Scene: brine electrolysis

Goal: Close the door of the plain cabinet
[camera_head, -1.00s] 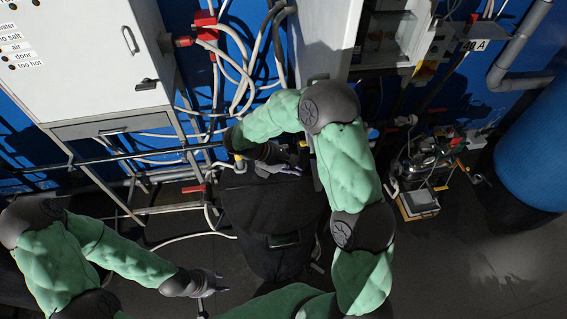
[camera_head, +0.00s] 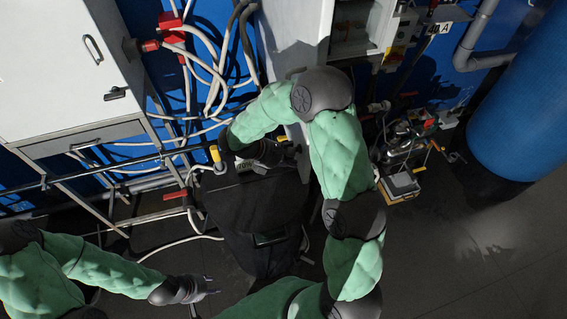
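The open cabinet stands at the top centre, with its interior (camera_head: 360,22) partly cut off by the frame. Its light grey door (camera_head: 293,35) stands swung out at its left, with the lower part behind my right arm. My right gripper (camera_head: 287,151) is beside the lower end of the pale panel. It is small and dark here, so I cannot tell whether it touches the panel or whether its fingers are open. My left gripper (camera_head: 211,286) is low at the left, away from the cabinet, with its fingers apart and nothing between them.
Another light cabinet (camera_head: 65,60) with a handle stands on a frame at the left. Hoses (camera_head: 215,70) hang between the cabinets. Small equipment (camera_head: 405,155) stands on the floor at the right, near a large blue tank (camera_head: 520,110). Dark floor (camera_head: 450,260) is clear at lower right.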

